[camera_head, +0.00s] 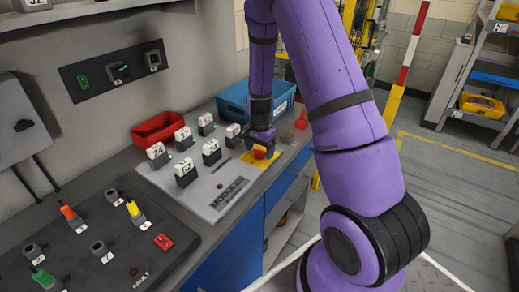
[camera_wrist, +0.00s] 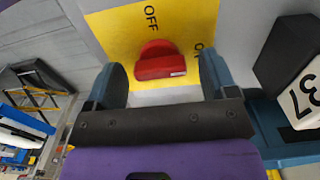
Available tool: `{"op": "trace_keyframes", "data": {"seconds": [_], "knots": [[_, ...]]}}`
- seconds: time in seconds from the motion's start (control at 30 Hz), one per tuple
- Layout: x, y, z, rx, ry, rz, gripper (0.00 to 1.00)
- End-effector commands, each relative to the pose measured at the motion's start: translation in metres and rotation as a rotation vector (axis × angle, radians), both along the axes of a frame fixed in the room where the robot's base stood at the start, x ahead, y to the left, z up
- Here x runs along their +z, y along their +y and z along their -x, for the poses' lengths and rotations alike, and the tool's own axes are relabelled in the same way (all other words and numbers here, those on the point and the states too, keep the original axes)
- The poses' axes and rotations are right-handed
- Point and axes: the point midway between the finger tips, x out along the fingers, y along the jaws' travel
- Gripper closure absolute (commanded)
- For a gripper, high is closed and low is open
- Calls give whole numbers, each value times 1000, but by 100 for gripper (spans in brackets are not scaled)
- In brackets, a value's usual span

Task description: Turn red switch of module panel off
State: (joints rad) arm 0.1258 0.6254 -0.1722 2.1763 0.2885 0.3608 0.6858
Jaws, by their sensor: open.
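The red switch (camera_wrist: 160,62) is a rotary knob on a yellow plate (camera_wrist: 195,18) with OFF printed above it and a second, partly hidden label at the right. In the head view the red switch (camera_head: 259,153) is at the right end of the grey module panel (camera_head: 215,200). My gripper (camera_wrist: 165,85) is open, with one blue-grey finger on each side of the switch and gaps between them and it. In the head view my gripper (camera_head: 262,143) is over the yellow plate and partly hides the switch.
A numbered block (camera_wrist: 295,70) stands close to the right finger. Several numbered modules (camera_head: 184,172) stand on the panel. A red bin (camera_head: 158,130) and a blue bin (camera_head: 235,101) sit behind. Another panel with colored switches (camera_head: 85,240) lies at the left.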

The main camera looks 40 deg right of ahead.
Motion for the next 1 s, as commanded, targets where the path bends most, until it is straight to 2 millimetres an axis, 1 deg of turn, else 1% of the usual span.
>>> {"op": "trace_keyframes", "data": {"seconds": [0.17,0.2,0.27,0.3,0.37,0.4,0.73,0.87,1.0], "knots": [[0,0,0,0,0,0,21],[0,0,0,0,0,0,30],[0,0,0,0,0,0,44],[0,0,0,0,0,0,53],[0,0,0,0,0,0,67],[0,0,0,0,0,0,71],[1,0,0,42,-1,0,71],[1,0,0,106,-1,0,71],[1,0,0,208,-1,0,70]]}}
